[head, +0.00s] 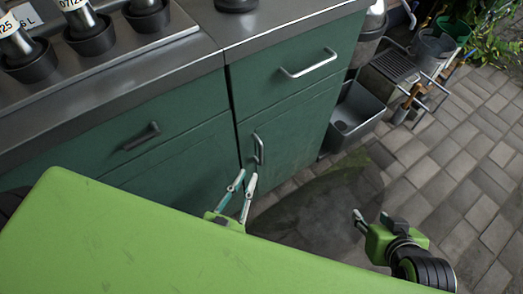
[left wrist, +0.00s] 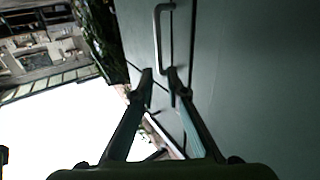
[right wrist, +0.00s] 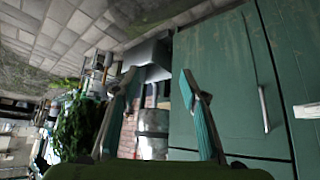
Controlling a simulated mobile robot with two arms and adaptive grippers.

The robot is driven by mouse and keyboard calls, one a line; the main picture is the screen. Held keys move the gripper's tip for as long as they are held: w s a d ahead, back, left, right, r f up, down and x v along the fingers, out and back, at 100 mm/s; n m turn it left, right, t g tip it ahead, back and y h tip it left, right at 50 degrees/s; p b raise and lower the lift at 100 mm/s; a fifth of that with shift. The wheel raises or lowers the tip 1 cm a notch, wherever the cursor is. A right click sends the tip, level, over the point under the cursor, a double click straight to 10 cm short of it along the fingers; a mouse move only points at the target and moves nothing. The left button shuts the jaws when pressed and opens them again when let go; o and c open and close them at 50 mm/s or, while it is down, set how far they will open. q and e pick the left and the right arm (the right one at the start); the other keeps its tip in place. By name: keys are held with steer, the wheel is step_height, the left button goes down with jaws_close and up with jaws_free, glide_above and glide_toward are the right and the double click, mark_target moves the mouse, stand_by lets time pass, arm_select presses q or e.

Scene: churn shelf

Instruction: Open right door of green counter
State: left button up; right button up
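The green counter (head: 285,110) has a lower right door (head: 285,145) that looks closed. Its upright grey handle (head: 259,149) is near the door's left edge. My left gripper (head: 246,176) is just below this handle with its fingers apart. In the left wrist view, a handle (left wrist: 157,38) lines up with the gap between the fingertips (left wrist: 160,72); I cannot tell whether they touch it. My right gripper (head: 372,222) is open and empty over the paving, right of the counter. The right wrist view shows its spread fingers (right wrist: 158,75) and a door handle (right wrist: 264,108) to their right.
A drawer with a horizontal handle (head: 308,63) is above the door. Another drawer handle (head: 142,136) is to the left. A grey bin (head: 355,115) and a metal rack (head: 395,65) stand beside the counter's right side. Paved floor (head: 450,180) is clear at right.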

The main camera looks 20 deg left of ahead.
mark_target(260, 153)
arm_select(q)
steer(key=w, duration=0.3)
steer(key=w+b, duration=0.1)
steer(key=w, duration=0.5)
steer(key=shift+w+d, duration=0.1)
steer(key=shift+d, duration=0.25)
steer(key=shift+w+b, duration=0.3)
steer(key=shift+w, duration=0.15)
arm_select(e)
steer(key=w+a+r+t+y, duration=0.1)
steer(key=w+a+r+t, duration=0.1)
steer(key=w+r+t, duration=0.2)
steer(key=shift+w+a+r+t, duration=0.4)
steer(key=shift+w+r, duration=0.95)
steer(key=shift+w, duration=0.45)
arm_select(q)
jaws_close()
steer(key=shift+d, duration=0.1)
